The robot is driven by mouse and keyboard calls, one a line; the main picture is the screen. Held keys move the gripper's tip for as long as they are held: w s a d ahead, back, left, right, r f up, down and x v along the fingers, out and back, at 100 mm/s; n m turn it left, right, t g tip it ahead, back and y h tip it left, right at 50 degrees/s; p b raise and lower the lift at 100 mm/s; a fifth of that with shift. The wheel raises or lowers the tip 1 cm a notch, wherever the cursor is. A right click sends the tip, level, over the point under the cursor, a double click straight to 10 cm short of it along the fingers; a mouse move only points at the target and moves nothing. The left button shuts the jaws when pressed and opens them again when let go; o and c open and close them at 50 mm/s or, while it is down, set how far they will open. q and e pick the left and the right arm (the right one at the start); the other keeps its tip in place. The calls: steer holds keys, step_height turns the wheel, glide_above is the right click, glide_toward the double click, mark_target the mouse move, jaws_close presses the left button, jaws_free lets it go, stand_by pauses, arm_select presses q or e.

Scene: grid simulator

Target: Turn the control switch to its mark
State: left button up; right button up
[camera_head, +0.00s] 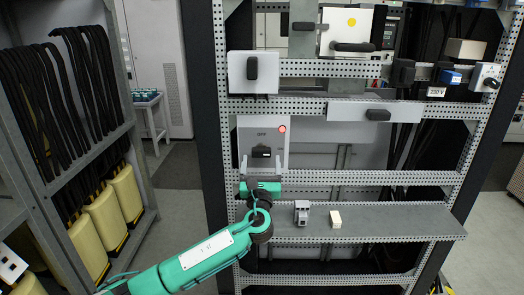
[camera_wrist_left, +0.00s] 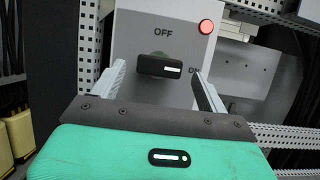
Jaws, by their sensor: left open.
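The control switch is a black knob (camera_head: 261,152) on a light grey panel (camera_head: 245,130), mounted on the rack in the head view. In the left wrist view the knob (camera_wrist_left: 159,66) lies roughly horizontal, its white line pointing right toward an "ON" mark (camera_wrist_left: 193,70). "OFF" (camera_wrist_left: 163,33) is printed above it. A red lamp (camera_wrist_left: 206,27) shows at the panel's upper right. My left gripper (camera_wrist_left: 160,82) is open, with one finger on each side of the knob; I cannot tell whether they touch it. My right gripper is not in view.
The perforated metal rack holds other switch boxes, including a grey box with a black handle (camera_head: 252,68). A small grey device (camera_head: 302,213) and a cream block (camera_head: 336,219) stand on the shelf (camera_head: 400,222). A cable rack (camera_head: 75,130) stands at left.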

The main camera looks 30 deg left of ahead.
mark_target(261, 152)
arm_select(q)
steer(key=shift+x, duration=0.75)
steer(key=shift+w+a+r+p, duration=0.2)
steer(key=shift+a+p, duration=0.05)
steer(key=shift+p, duration=0.05)
steer(key=shift+w+a, duration=0.15)
steer(key=shift+w, duration=0.2)
steer(key=c, duration=1)
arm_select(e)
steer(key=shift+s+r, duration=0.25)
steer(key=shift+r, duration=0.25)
